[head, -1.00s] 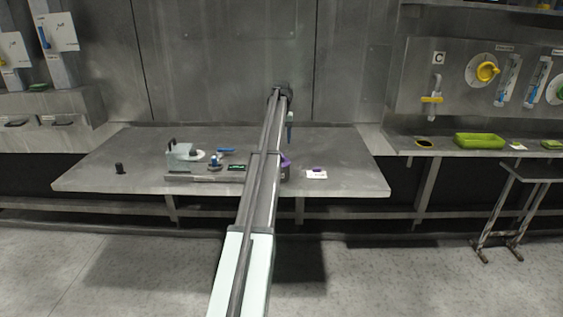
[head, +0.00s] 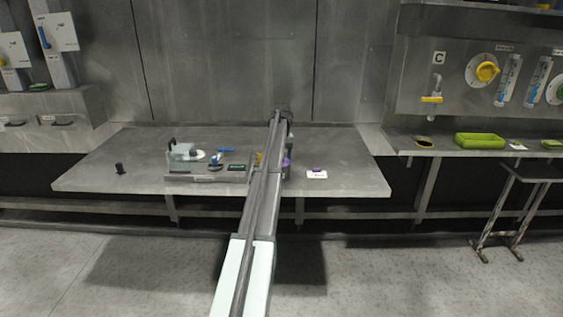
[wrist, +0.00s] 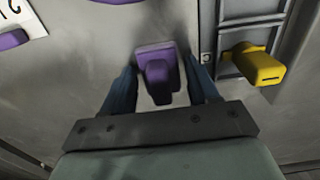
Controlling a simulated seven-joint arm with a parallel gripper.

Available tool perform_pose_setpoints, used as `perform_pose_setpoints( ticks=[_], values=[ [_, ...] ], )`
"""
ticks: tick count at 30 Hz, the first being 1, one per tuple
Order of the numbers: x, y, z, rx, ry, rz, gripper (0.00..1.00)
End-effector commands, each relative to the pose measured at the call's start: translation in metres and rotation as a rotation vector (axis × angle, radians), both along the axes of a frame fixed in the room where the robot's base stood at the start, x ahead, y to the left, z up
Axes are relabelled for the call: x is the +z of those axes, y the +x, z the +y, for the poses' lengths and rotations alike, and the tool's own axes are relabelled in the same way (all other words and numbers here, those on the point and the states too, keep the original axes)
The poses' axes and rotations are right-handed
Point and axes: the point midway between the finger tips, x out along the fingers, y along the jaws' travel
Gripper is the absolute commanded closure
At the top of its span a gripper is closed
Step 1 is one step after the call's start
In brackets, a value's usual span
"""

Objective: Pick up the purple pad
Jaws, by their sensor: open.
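A purple pad with a raised purple grip (wrist: 157,75) lies on the grey metal table in the wrist view. My gripper (wrist: 162,88) is open, with one blue finger on each side of the pad. I cannot tell whether the fingers touch it. Another purple piece (wrist: 12,39) sits on a white card at the upper left of the wrist view; this card (head: 316,175) lies right of my arm in the head view.
A yellow block (wrist: 257,64) in a grey rack stands close to the right finger. A round purple item (head: 286,163) is beside my arm. The table's left part is mostly clear around a small black knob (head: 120,169).

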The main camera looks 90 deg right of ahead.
Motion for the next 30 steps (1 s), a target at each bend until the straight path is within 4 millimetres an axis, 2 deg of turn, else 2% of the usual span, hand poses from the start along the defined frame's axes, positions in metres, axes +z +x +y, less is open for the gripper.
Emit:
perform_pose_setpoints(
  ticks=[3, 16, 25, 30],
  values=[
    [0.0, 0.0, 0.0, 0.0, 0.0, 0.0, 0.41],
    [0.001, 0.0, 0.0, 0.0, 0.0, 0.0, 0.83],
    [0.002, 0.0, 0.0, 0.0, -0.001, 0.0, 0.84],
    [0.012, 0.0, -0.001, 0.0, -0.002, 0.0, 0.84]
  ],
)
